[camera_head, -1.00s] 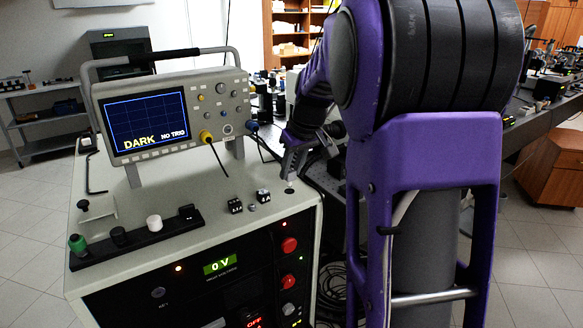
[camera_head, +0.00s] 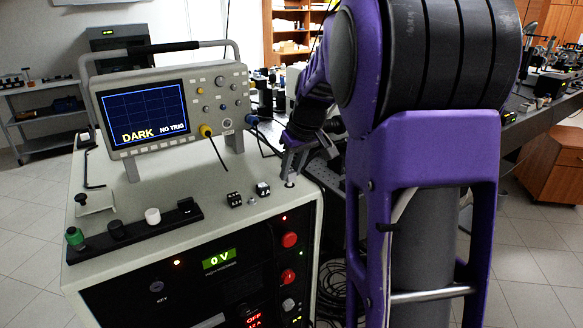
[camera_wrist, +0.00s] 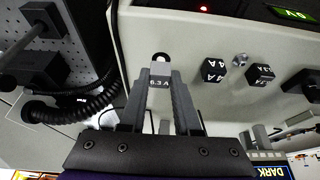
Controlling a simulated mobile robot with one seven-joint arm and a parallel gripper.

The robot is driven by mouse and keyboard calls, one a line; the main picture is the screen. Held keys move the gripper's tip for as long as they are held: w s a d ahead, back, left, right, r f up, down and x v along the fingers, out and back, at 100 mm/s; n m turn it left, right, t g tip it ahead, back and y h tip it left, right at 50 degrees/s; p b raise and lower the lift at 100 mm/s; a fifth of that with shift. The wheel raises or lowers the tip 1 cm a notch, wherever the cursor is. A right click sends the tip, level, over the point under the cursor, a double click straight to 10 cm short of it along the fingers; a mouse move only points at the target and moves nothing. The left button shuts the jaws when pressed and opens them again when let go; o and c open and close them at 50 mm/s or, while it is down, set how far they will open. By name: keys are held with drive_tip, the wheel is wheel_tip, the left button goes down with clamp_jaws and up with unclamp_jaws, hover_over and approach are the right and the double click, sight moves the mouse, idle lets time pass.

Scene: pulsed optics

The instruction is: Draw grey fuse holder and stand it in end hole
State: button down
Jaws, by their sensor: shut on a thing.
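The grey fuse holder (camera_wrist: 160,82), marked 6.3 A, sits between the two fingertips in the wrist view. My gripper (camera_wrist: 161,95) is shut on it. A small dark round end with a pale rim shows just beyond the label. In the head view my gripper (camera_head: 290,169) points down at the right rear part of the cabinet top, and the holder's grey lower part (camera_head: 290,181) shows under the fingers. Whether its lower end is in a hole or clear of the top cannot be told. A black rack bar (camera_head: 135,236) lies along the cabinet's left front; its holes are not clear.
Two black marked blocks (camera_head: 234,199) (camera_head: 263,189) with a small silver post (camera_head: 252,200) stand left of my gripper. The oscilloscope (camera_head: 170,105) stands behind. A black coiled cable (camera_wrist: 75,110) hangs beside the cabinet.

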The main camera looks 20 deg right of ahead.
drive_tip(key=shift+f, duration=0.1)
idle(0.3)
drive_tip(key=shift+f+b, duration=0.6)
drive_tip(key=shift+f, duration=0.05)
drive_tip(key=c, duration=0.5)
unclamp_jaws()
drive_tip(key=shift+r, duration=0.15)
drive_tip(key=shift+c, duration=0.2)
drive_tip(key=w+p+v, duration=0.1)
drive_tip(key=p+v, duration=0.5)
drive_tip(key=v, duration=1.5)
drive_tip(key=shift+w+a+r, duration=0.15)
drive_tip(key=shift+w+r, duration=0.15)
drive_tip(key=shift+r, duration=0.1)
drive_tip(key=shift+a+f, duration=0.1)
